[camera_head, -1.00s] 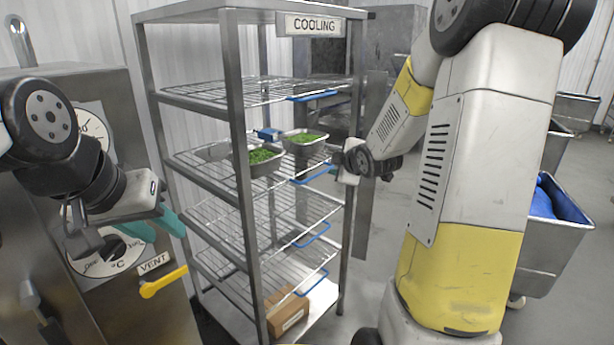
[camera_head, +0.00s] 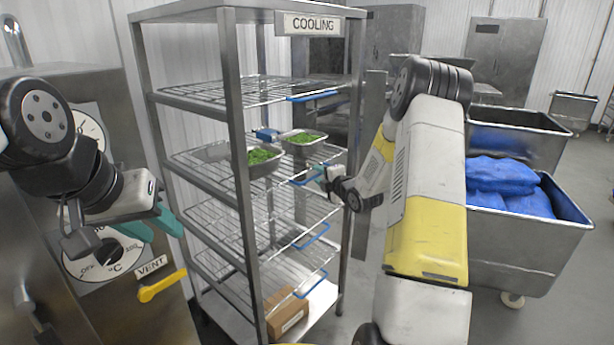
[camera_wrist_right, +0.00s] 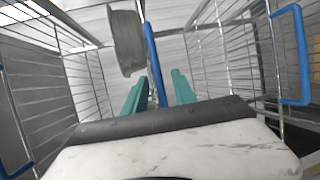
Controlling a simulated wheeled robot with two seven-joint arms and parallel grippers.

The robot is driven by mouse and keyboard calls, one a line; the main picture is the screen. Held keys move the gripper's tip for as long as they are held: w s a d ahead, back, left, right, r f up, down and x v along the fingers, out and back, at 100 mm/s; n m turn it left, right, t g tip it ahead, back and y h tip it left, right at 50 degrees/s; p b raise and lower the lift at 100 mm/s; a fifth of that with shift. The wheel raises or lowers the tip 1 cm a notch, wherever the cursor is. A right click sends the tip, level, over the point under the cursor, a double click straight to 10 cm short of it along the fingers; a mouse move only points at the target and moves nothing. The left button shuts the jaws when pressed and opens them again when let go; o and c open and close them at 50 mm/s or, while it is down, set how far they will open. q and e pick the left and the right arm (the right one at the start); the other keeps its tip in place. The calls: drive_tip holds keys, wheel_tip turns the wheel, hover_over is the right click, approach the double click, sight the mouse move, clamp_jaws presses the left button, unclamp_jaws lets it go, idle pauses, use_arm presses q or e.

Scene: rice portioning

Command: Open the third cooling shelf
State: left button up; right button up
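The cooling rack (camera_head: 232,130) has several wire shelves with blue handles. The second pull-out shelf from the top (camera_head: 190,172) carries two metal trays of green food. Below it are another wire shelf (camera_head: 215,222) with its blue handle (camera_head: 313,237) and a lower one (camera_head: 225,265). My right gripper (camera_head: 318,172) is at the front of the tray-bearing shelf, by its handle. In the right wrist view my right gripper (camera_wrist_right: 158,90) is open, with a blue handle (camera_wrist_right: 151,50) between its teal fingers; contact is unclear. My left gripper (camera_head: 158,227) is open and empty, left of the rack.
A cabinet with dials and a yellow vent lever (camera_head: 162,285) stands at left. A cardboard box (camera_head: 287,312) sits at the rack's bottom. Metal bins, one with blue bags (camera_head: 505,180), stand at right. Other blue handles (camera_wrist_right: 290,55) flank the gripper in the wrist view.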

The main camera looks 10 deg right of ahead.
drive_tip(key=shift+w+a, duration=0.1)
drive_tip(key=shift+w, duration=0.25)
clamp_jaws()
drive_tip(key=shift+f, duration=0.1)
idle(1.1)
